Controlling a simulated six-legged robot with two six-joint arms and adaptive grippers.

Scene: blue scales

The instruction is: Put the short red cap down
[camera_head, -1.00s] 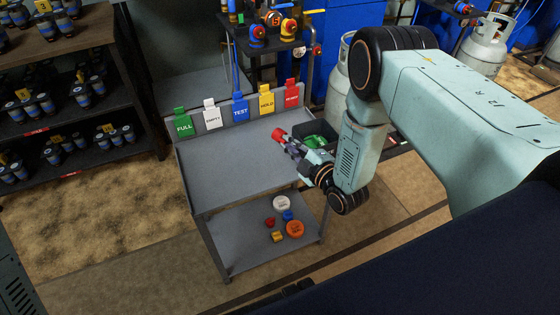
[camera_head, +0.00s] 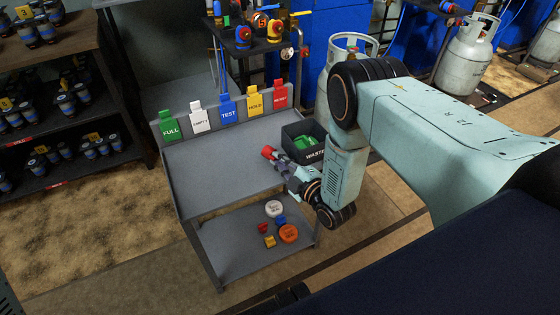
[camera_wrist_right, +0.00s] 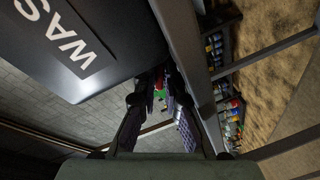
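The short red cap (camera_head: 268,152) is at the fingertips of my right gripper (camera_head: 276,159), above the right part of the grey cart's top shelf (camera_head: 215,165). The gripper looks shut on it. In the right wrist view the fingers (camera_wrist_right: 160,95) come together around a small patch of red, mostly hidden by them. I cannot tell whether the cap touches the shelf. My left gripper is not in view.
A black waste bin (camera_head: 289,146) with green contents hangs at the cart's right end, close to the gripper. Coloured tags, such as the blue TEST tag (camera_head: 228,109), line the back edge. Several caps, including an orange one (camera_head: 288,234), lie on the lower shelf. The top shelf is otherwise clear.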

